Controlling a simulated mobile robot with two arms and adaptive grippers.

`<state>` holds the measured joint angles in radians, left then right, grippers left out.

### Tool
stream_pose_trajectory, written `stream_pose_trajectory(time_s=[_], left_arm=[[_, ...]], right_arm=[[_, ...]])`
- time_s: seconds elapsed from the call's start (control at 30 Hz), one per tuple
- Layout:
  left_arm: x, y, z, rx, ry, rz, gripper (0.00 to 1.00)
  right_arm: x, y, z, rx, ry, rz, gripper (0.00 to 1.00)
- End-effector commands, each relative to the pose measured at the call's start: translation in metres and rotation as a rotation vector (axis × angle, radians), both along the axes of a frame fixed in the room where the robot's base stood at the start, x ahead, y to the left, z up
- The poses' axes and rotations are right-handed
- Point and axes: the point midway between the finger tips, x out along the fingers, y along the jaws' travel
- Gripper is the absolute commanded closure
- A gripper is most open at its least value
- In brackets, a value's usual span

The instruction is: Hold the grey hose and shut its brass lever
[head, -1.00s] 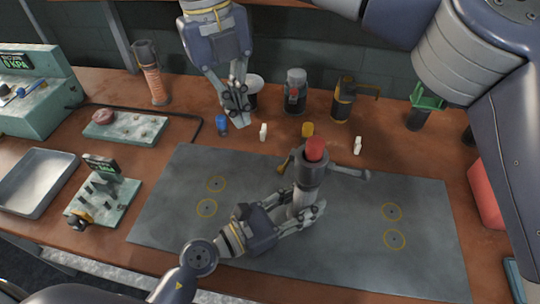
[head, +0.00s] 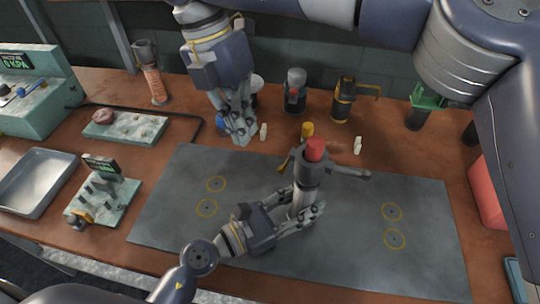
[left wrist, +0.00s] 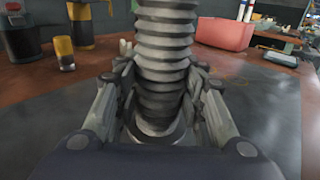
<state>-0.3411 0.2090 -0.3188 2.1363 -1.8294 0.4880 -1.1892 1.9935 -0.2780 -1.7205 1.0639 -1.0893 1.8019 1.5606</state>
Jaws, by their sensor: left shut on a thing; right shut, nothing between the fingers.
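The grey hose (head: 302,200) stands upright on the dark mat, with a red cap (head: 315,148) on top. In the left wrist view it is a ribbed grey column (left wrist: 163,70). A small brass lever (head: 283,166) sticks out at the left of its top collar; a grey handle (head: 348,172) reaches right. My left gripper (head: 308,213) is shut around the hose's lower part; its fingers (left wrist: 163,115) clasp it from both sides in the left wrist view. My right gripper (head: 243,139) is shut and empty, behind and left of the hose, apart from the lever.
Small blue (head: 221,126), white (head: 263,131) and yellow (head: 307,130) items stand behind the mat (head: 345,245). Taller canisters (head: 295,92) line the back. A metal tray (head: 40,182) and a peg stand (head: 103,190) are left. The mat's left and right parts are clear.

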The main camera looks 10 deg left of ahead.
Motion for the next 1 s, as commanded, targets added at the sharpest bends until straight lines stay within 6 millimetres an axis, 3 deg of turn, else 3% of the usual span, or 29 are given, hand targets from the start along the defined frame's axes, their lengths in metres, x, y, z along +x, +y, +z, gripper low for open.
stream_pose_trajectory(time_s=[0.23,0.6,1.0], left_arm=[[0.000,0.000,0.000,0.001,0.001,0.000,0.99],[0.000,0.000,0.000,0.001,0.001,0.000,0.99],[0.000,0.000,0.000,0.001,0.001,0.000,0.99]], right_arm=[[-0.004,-0.015,-0.054,-0.002,0.003,0.001,1.00],[-0.012,-0.047,-0.060,0.000,-0.001,0.001,1.00],[-0.013,-0.050,-0.061,0.000,-0.001,0.001,1.00]])
